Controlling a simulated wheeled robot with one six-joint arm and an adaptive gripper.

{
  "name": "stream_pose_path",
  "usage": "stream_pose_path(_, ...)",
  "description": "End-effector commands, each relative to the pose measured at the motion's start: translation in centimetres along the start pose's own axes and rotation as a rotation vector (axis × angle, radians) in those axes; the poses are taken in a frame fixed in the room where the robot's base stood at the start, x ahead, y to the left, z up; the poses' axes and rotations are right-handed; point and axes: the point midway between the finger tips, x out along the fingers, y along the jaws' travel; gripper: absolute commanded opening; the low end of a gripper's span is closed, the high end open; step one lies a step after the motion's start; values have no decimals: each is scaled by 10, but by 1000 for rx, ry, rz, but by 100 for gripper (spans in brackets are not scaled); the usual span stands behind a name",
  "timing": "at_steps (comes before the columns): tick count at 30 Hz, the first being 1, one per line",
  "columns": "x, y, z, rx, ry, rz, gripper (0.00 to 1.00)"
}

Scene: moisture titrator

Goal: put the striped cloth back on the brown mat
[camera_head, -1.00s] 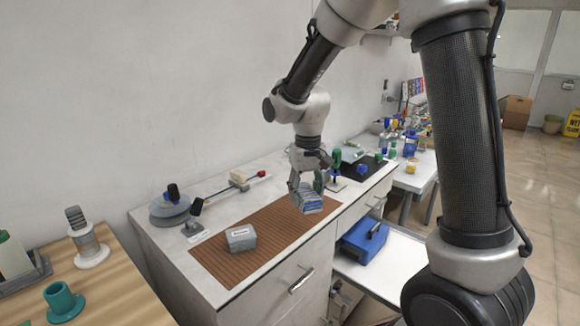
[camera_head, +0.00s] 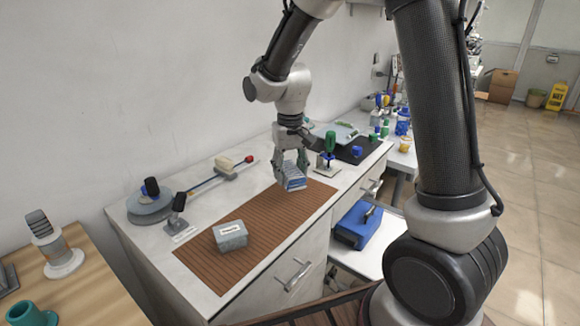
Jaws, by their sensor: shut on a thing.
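The striped cloth (camera_head: 292,179) is a small folded block with blue and white stripes. My gripper (camera_head: 290,168) points down and is shut on it, with a finger on each side. The cloth is over the far right part of the brown mat (camera_head: 262,232). I cannot tell whether its underside touches the mat. The mat lies flat on the white counter and has fine ribs.
A grey labelled box (camera_head: 230,237) sits on the mat's near left part. A green-handled tool on a stand (camera_head: 329,157) is just right of the gripper. A grey round base (camera_head: 150,207) stands at the counter's left. A blue case (camera_head: 359,226) lies lower right.

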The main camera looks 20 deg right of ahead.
Motion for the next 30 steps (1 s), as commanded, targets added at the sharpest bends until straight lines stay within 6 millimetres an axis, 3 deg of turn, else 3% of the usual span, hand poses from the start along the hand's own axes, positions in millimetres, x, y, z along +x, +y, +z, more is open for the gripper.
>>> stream_pose_path(15, 48, 0, 1, 0, -2, 1, 29)
stream_pose_path(30, 53, 0, 0, 0, 0, 0, 29)
